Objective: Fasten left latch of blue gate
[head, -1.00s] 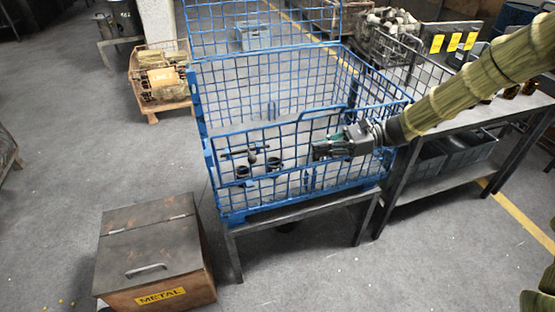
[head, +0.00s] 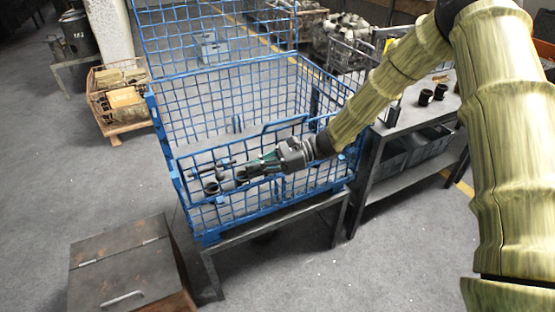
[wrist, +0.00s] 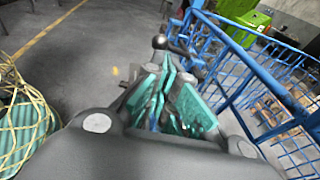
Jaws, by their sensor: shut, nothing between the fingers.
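The blue gate (head: 285,124) is the upright mesh front of a blue wire crate, with a raised loop on its top rail. At its left part is a dark bar with a small knob (head: 212,168), which looks like the left latch. My gripper (head: 243,176) is shut and empty in front of the gate, right of the bar. Its green fingers (wrist: 165,95) appear close to the knob; I cannot tell if they touch. Whether the latch is engaged is unclear.
The crate stands on a dark metal stand (head: 285,217). A brown metal box (head: 125,265) sits on the floor at front left. A workbench (head: 405,122) with dark cups stands to the right.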

